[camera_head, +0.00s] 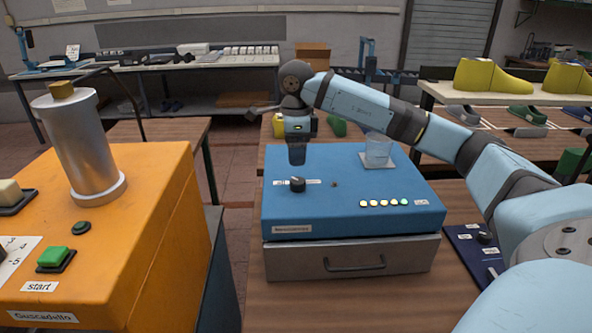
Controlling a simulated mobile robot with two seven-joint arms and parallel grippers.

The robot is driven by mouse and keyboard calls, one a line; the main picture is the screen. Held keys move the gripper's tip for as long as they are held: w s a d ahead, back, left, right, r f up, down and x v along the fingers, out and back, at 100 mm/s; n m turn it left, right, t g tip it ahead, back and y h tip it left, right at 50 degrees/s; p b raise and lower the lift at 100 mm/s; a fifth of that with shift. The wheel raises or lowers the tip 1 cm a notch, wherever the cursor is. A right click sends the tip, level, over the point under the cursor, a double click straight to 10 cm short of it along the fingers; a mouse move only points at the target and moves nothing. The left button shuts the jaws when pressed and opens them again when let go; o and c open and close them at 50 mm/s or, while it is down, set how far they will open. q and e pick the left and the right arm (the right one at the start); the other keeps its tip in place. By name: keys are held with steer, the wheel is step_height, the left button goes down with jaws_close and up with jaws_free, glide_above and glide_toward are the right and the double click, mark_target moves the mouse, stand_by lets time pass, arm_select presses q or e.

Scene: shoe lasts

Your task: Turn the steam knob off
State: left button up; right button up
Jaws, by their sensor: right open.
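A black knob (297,184) sits on a white label strip on top of the blue machine (350,219), towards its left side. The strip's print is too small to read, so I cannot tell the knob's setting. My right gripper (297,163) points down above and behind the knob in the picture, apart from it as far as I can see. It is open and seems empty; its fingers are dark and hard to tell apart. A second dark knob (486,238) is on a dark panel at the right, beside my right arm. My left gripper is not in view.
A grey drawer (350,258) is beneath. An orange machine (140,250) with a metal cylinder (82,145) fills the left. Shoe lasts (492,77) stand at the back right.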

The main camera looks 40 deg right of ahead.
step_height(320, 180, up, 6)
steer(key=shift+f, duration=0.1)
stand_by(0.7)
